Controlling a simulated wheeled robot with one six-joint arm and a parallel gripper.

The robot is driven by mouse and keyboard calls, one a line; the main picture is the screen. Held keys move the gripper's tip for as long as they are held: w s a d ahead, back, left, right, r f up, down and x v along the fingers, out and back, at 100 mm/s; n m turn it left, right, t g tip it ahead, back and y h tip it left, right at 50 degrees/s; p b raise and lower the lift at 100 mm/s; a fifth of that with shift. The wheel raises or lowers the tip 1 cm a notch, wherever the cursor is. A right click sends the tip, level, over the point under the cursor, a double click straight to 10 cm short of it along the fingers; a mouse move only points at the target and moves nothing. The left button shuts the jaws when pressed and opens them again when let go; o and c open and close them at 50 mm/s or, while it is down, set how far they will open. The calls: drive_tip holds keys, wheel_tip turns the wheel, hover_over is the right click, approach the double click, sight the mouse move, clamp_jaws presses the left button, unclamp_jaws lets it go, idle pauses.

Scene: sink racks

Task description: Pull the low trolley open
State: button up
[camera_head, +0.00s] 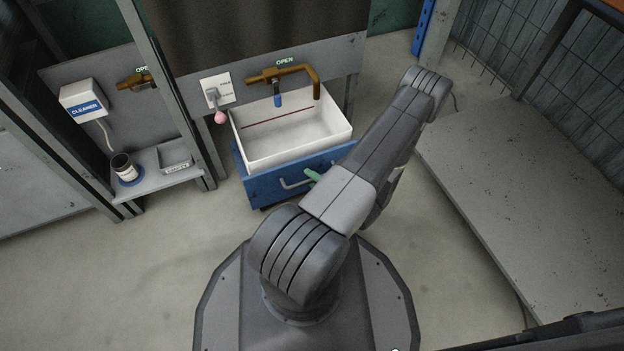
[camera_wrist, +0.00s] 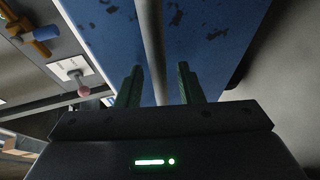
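The low trolley (camera_head: 264,191) is blue and sits under the white basin in the head view, with a grey bar handle (camera_head: 291,185) on its front. Its scuffed blue front (camera_wrist: 205,45) fills the upper middle of the wrist view. The handle (camera_wrist: 152,45) runs from the top down between my fingers there. My gripper (camera_wrist: 160,84) is open, with one green finger on each side of the bar and gaps visible. In the head view a green finger (camera_head: 312,176) shows by the handle's right end; my arm hides the trolley's right part.
The white basin (camera_head: 290,150) is above the trolley, below a brass tap (camera_head: 285,73). A shelf (camera_head: 150,181) with a cup stands further left. A grey platform (camera_head: 530,190) lies right. The floor before the trolley's left is clear.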

drive_tip(key=p+v, duration=0.4)
drive_tip(key=v, duration=1)
drive_tip(key=shift+w+a, duration=0.15)
idle(0.5)
drive_tip(key=shift+b+x, duration=2)
drive_tip(key=shift+x, duration=4.8)
drive_tip(key=shift+a, duration=0.15)
